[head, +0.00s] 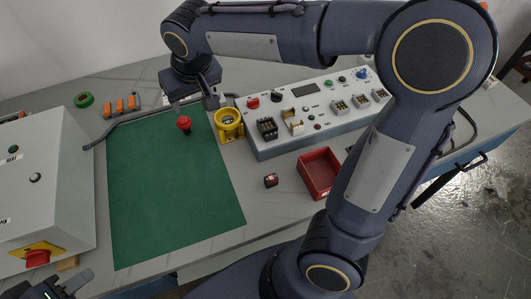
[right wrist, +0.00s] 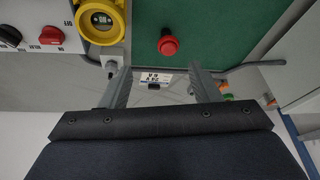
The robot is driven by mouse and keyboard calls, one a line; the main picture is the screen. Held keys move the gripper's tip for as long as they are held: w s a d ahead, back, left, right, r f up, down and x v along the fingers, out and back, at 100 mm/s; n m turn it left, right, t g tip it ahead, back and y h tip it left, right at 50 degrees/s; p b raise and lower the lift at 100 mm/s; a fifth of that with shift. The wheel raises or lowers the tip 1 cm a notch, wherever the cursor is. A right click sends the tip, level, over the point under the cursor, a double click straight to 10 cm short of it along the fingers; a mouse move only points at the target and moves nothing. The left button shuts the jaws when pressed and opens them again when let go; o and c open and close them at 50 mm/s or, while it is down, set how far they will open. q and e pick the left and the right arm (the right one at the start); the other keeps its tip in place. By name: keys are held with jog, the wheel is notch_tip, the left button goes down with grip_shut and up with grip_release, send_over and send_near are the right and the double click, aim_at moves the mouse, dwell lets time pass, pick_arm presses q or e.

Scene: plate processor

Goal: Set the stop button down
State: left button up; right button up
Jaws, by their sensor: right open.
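The stop button (head: 184,123) has a red cap on a small dark body and stands on the green mat (head: 165,195) near its far edge. It also shows in the right wrist view (right wrist: 168,45), beyond my fingertips. My right gripper (right wrist: 160,70) is open and empty, apart from the button. In the head view my right gripper (head: 208,98) is just behind and to the right of the button. My left gripper (head: 68,284) is only partly in view at the bottom left corner, and its jaws are unclear.
A yellow round housing (head: 229,131) stands right of the mat, beside a control panel (head: 300,142). A grey box (head: 45,190) stands left. Most of the mat is clear.

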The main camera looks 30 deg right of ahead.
jog(key=s+d+m+y, duration=0.1)
jog(key=s+d+y, duration=0.1)
jog(key=s+d, duration=0.8)
jog(key=s+a+f, duration=0.1)
jog(key=s+f, duration=0.1)
jog(key=s, duration=0.4)
jog(key=s+a+f+m+t+y, duration=0.1)
jog(key=s+f, duration=0.2)
jog(key=s, duration=0.4)
jog(key=shift+a, duration=0.25)
jog(key=shift+s, duration=0.1)
